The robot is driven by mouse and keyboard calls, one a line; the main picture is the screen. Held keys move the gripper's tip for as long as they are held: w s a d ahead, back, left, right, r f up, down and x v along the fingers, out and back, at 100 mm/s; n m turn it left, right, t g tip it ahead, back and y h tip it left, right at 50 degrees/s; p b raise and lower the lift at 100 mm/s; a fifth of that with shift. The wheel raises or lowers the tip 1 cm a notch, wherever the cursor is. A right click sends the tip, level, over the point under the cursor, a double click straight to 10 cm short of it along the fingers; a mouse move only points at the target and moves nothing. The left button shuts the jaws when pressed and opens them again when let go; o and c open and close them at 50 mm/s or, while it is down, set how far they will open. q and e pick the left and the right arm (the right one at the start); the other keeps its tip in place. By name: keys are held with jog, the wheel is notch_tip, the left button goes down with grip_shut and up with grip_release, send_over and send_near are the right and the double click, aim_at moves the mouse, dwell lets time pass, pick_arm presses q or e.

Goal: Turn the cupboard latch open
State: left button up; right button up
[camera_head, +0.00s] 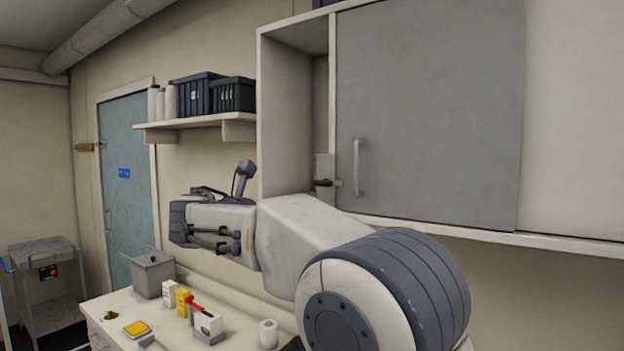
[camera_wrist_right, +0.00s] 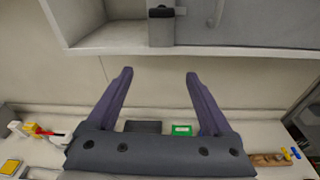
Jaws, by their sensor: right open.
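The wall cupboard (camera_head: 290,130) has a grey door (camera_head: 430,110) with a vertical bar handle (camera_head: 359,168). The latch, a small black lever (camera_head: 323,183) on a pale grey plate, sits at the door's lower left edge and looks roughly horizontal. In the head view my right arm stretches left, below the cupboard. My left gripper is not in view.
A shelf (camera_head: 190,123) with dark crates (camera_head: 198,93) and white bottles is left of the cupboard. The bench (camera_head: 130,305) below holds a grey bin (camera_head: 152,273), small boxes and a white roll (camera_head: 268,334). The wall between bench and cupboard is clear.

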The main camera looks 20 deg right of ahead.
jog(key=h, duration=0.2)
send_near(320, 183)
jog(key=shift+n, duration=0.4)
jog(key=p+x, duration=0.2)
jog(key=x, duration=0.2)
jog(key=p+x, duration=0.3)
jog(key=x, duration=0.1)
jog(key=shift+r, duration=0.25)
jog(key=shift+x, duration=0.75)
jog(key=shift+f, duration=0.2)
